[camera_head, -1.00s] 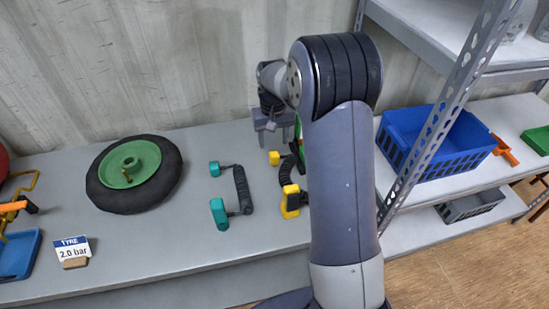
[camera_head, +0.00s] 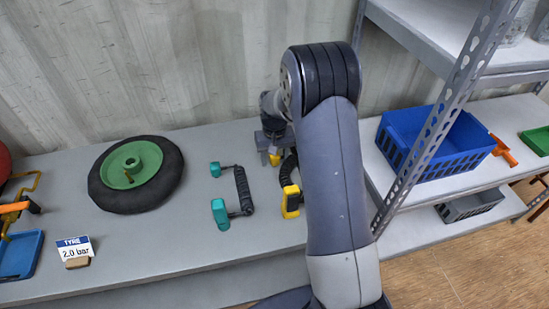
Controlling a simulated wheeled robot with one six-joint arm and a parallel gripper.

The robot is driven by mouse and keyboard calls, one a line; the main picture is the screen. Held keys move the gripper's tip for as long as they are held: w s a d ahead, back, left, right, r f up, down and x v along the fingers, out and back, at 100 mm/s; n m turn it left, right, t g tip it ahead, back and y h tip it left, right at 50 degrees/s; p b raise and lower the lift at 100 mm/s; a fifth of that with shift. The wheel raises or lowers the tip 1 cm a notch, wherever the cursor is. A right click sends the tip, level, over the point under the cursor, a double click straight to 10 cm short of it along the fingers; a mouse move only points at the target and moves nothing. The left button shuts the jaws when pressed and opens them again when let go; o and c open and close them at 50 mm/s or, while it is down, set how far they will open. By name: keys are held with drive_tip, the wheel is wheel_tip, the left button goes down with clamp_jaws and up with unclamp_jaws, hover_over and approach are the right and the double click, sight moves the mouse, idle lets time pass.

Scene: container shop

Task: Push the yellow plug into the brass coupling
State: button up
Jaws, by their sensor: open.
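A black coiled hose with yellow ends lies on the grey bench, partly hidden by my arm. Its small far yellow plug (camera_head: 274,160) shows just below my gripper (camera_head: 270,148); the larger near yellow end (camera_head: 291,203) lies closer to the bench front. My gripper is open at the small yellow plug; I cannot tell whether its jaws are around the plug or just above it. A small brass-coloured fitting (camera_head: 129,176) stands on the green hub of the tyre, to the left; I cannot tell if it is the brass coupling. No other brass piece shows clearly.
A similar hose with teal ends (camera_head: 220,214) lies just left of the yellow one. The black tyre (camera_head: 108,194) lies flat farther left, near a pressure sign (camera_head: 75,248) and a blue tray (camera_head: 22,252). A shelf post (camera_head: 440,125) and blue crate (camera_head: 400,152) stand right.

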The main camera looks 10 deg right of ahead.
drive_tip(key=shift+c, duration=0.2)
drive_tip(key=c, duration=1)
drive_tip(key=shift+o, duration=0.2)
wheel_tip(320, 180, up, 18)
idle(0.4)
drive_tip(key=shift+r, duration=0.1)
